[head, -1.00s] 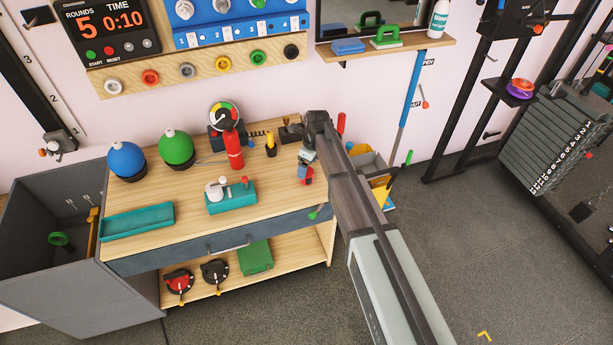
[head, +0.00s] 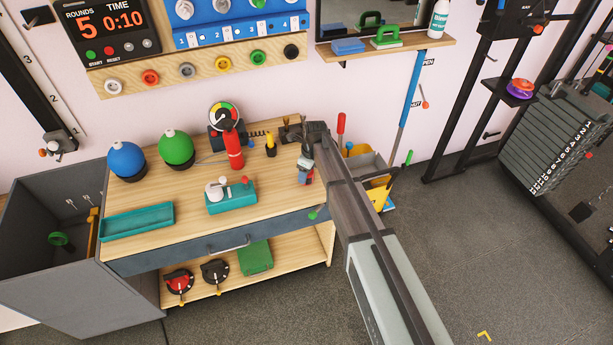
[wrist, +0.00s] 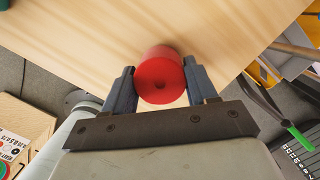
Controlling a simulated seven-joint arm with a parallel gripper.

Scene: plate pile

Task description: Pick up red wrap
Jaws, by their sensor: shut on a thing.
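In the head view my gripper (head: 305,168) points down at the right end of the wooden bench top (head: 270,195). Only a little of the wrap shows there. I cannot tell whether the wrap touches the bench.
A teal-based device (head: 232,202), a red cylinder (head: 235,158) and a yellow-handled tool (head: 270,145) stand to the left on the bench. A teal tray (head: 137,221) lies farther left. A grey bin (head: 372,163) is beyond the bench's right end.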

